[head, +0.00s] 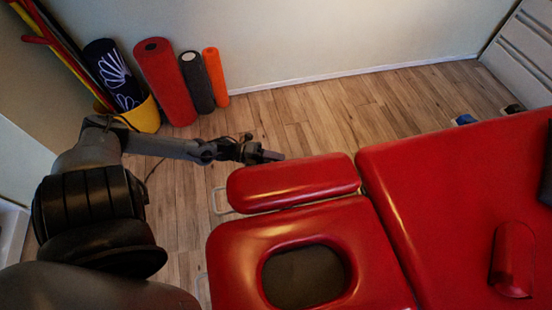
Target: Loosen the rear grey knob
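My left gripper (270,156) is at the far edge of the red narrow pad (295,180) of the treatment table. Its fingers point right and look close together, but they are too small to tell whether they are open or shut. I see no grey knob in this view; the pads may hide it. The red headrest (225,255) with an oval face hole is in front of the narrow pad. The large red table section (440,170) is on the right. My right gripper is not in view.
A yellow bucket (143,115) with rolled mats stands by the back wall. Beside it are a red roller (165,82), a black roller (197,83) and an orange roller (215,77). A small red bolster (512,260) lies on the table.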

